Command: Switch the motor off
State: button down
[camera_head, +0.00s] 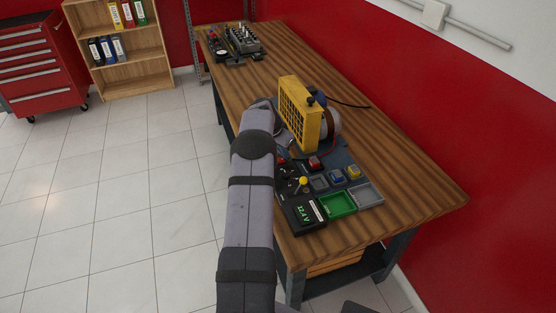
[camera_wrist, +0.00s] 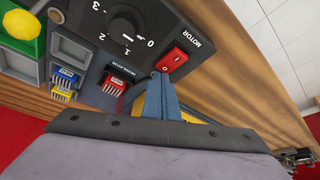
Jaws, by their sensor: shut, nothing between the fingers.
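In the wrist view the red rocker switch (camera_wrist: 172,60) sits on a black panel (camera_wrist: 150,42) beside the word MOTOR. My gripper (camera_wrist: 160,76) is shut and empty, its blue-grey fingertips at the switch's lower end; I cannot tell whether they touch it. A black rotary knob (camera_wrist: 123,24) marked 0 to 3 is to the left of the switch. The yellow-framed unit with a grille (camera_head: 300,115) stands on the bench behind the panel.
A red block (camera_wrist: 119,80), a blue block (camera_wrist: 62,95) and a yellow knob (camera_wrist: 20,24) are near the switch. A green tray (camera_head: 338,204) and a voltage display (camera_head: 304,212) are at the bench (camera_head: 425,195) front. The bench's right side is clear.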

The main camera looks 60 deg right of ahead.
notch_tip(320, 180, up, 7)
jog(key=p, duration=0.3)
dwell(0.5)
dwell(0.5)
jog(key=w+a+r+n+t+y, duration=0.1)
jog(key=w+a+r+n, duration=0.15)
jog(key=w+a, duration=0.55)
jog(key=w+a+r+n, duration=0.1)
jog(key=w+a+n, duration=0.4)
jog(key=a, duration=0.4)
jog(key=w+a+r+n+t+y, duration=0.1)
jog(key=w+a+n, duration=0.1)
jog(key=a, duration=0.6)
jog(key=w+a+r+n, duration=0.1)
jog(key=w+a, duration=0.1)
jog(key=a, duration=0.7)
jog(key=s+a+n+y, duration=0.1)
jog(key=s+a+n, duration=0.15)
jog(key=a, duration=0.55)
jog(key=s+a+n, duration=0.2)
jog(key=a+n, duration=0.1)
jog(key=a, duration=0.5)
jog(key=s+a+f+n+y, duration=0.1)
jog(key=s+a+n, duration=0.4)
jog(key=s+a, duration=0.6)
jog(key=shift+s+a+f+g, duration=0.2)
jog(key=shift+s+f+g, duration=0.1)
jog(key=shift+s+g, duration=0.15)
